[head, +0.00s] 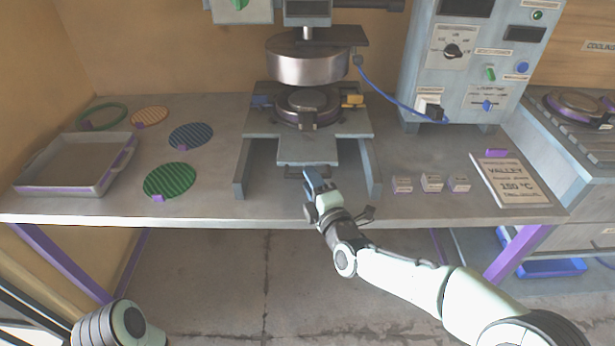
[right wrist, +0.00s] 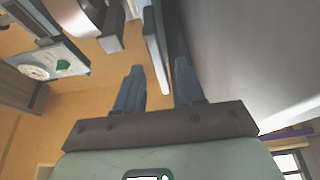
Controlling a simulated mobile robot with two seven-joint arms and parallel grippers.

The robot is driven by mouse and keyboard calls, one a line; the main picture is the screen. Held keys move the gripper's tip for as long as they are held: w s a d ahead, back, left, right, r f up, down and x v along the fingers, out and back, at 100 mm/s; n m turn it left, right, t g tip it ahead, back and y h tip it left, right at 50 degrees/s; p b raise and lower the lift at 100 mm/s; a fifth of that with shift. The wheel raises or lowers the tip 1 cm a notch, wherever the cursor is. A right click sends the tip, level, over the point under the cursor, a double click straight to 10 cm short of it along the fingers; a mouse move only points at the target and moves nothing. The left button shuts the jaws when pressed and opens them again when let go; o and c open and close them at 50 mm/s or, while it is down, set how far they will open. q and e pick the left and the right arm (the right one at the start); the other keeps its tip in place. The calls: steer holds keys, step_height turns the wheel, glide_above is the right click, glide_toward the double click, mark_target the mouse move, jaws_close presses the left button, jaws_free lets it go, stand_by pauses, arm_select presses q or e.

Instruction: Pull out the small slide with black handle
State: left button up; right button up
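The small slide (head: 308,152) is a grey plate at the front of the press, between two side rails. Its dark handle (head: 291,174) shows at the slide's front edge, partly covered by my right gripper (head: 312,173). In the right wrist view the two fingers of the gripper (right wrist: 158,72) stand apart with a gap between them. A flat bar or plate edge shows beyond this gap; I cannot tell whether it is the handle, or whether the fingers touch it. Of my left arm only a rounded link shows at the bottom left of the head view; its gripper is out of view.
The press head (head: 306,62) hangs above a round mould (head: 306,104). A tray (head: 72,184) and several coloured discs lie at left. Small blocks (head: 431,183), a sign card (head: 512,183) and a control box (head: 463,60) are at right. The table's front edge is below my gripper.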

arm_select(q)
steer(key=shift+s+f, duration=0.35)
arm_select(e)
steer(key=shift+x, duration=1.35)
steer(key=shift+c, duration=0.3)
jaws_close()
steer(key=shift+s, duration=0.15)
